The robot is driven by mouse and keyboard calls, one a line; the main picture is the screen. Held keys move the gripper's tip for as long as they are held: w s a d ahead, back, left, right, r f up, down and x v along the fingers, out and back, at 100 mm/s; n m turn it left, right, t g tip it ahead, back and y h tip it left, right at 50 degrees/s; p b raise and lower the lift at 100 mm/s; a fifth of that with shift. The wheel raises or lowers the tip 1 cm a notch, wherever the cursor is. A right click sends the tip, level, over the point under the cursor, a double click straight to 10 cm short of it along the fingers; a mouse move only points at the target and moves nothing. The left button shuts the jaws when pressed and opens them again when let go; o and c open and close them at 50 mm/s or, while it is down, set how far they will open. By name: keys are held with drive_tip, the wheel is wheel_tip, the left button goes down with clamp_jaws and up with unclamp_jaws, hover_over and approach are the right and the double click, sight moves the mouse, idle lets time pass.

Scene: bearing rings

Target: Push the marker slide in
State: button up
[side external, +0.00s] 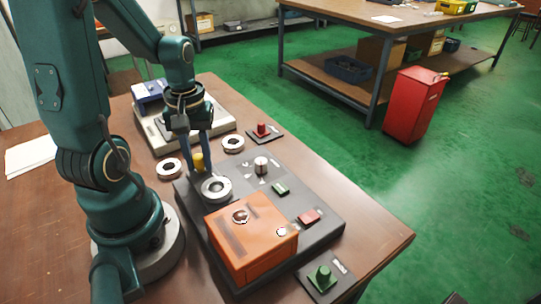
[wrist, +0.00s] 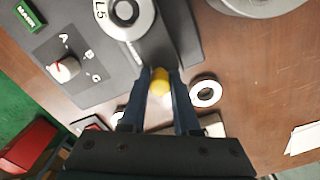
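My gripper (side external: 198,158) points down, with one blue finger on each side of the yellow piece. In the wrist view the yellow piece (wrist: 160,80) fills the gap between the fingertips (wrist: 160,76), which look closed on it. The ring on the panel (wrist: 126,16) lies just above it, next to an "L5" label. The slide's body is not clearly visible.
The panel also carries an orange box (side external: 251,239), a silver selector knob (side external: 261,166), a green block (side external: 281,188) and a red block (side external: 308,217). Loose rings (side external: 169,169) (side external: 233,144) lie on the table nearby. A beige device (side external: 160,137) stands behind my gripper.

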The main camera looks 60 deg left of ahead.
sight(225, 194)
clamp_jaws()
drive_tip(key=shift+w+d, duration=0.1)
drive_tip(key=shift+d, duration=5.75)
drive_tip(key=shift+o, duration=2.4)
unclamp_jaws()
drive_tip(key=shift+r, duration=0.15)
wheel_tip(225, 194, up, 7)
